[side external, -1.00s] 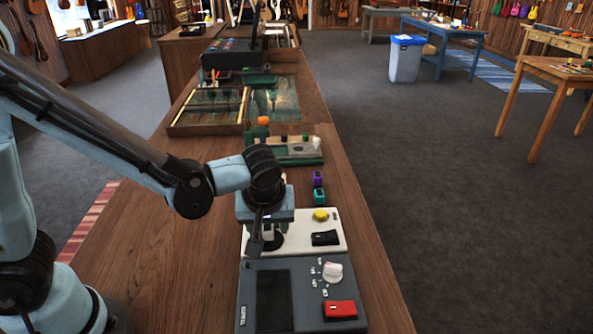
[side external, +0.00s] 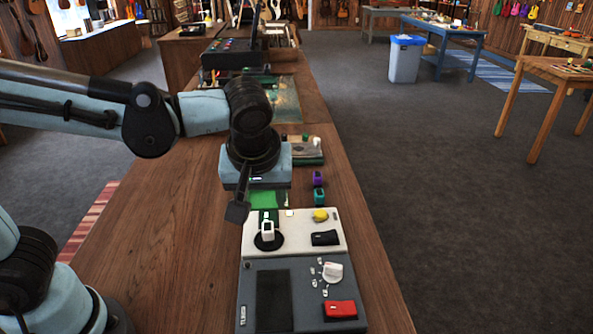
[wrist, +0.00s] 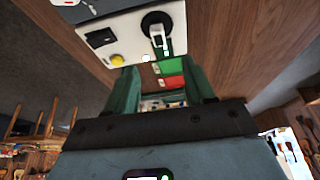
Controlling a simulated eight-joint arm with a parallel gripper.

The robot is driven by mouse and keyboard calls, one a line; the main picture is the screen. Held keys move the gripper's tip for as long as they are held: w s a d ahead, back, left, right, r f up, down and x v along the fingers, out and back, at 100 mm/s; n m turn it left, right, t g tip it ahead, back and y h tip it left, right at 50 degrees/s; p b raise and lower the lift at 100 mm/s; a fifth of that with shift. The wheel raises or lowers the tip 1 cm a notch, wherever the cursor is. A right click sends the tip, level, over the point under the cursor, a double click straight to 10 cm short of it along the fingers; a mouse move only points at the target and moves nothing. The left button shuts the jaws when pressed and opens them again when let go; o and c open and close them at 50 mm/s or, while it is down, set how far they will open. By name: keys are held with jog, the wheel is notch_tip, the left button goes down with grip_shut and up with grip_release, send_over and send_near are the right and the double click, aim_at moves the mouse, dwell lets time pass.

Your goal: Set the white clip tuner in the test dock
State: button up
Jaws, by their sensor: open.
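The white clip tuner (side external: 267,230) stands on the round black test dock (side external: 266,243) in the pale panel (side external: 298,242). In the wrist view the tuner (wrist: 158,38) is at the top, on the black disc of the dock (wrist: 151,17). My gripper (side external: 268,212) is raised above and slightly behind the dock, open and empty. In the wrist view its two green fingers are spread apart (wrist: 158,80), and the tuner lies beyond them, apart from both.
The pale panel also carries a yellow knob (side external: 320,215) and a black switch (side external: 325,238). A grey unit (side external: 300,290) with a red switch (side external: 340,309) adjoins it. Purple (side external: 318,177) and teal (side external: 319,196) clips stand behind.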

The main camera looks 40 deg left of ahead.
jog(key=s+a+f+m+t+h, duration=0.1)
jog(key=s+a+m+t+h, duration=0.2)
jog(key=a+m, duration=0.5)
jog(key=shift+a+m+t, duration=0.3)
jog(key=shift+a+t, duration=0.2)
jog(key=shift+a, duration=0.05)
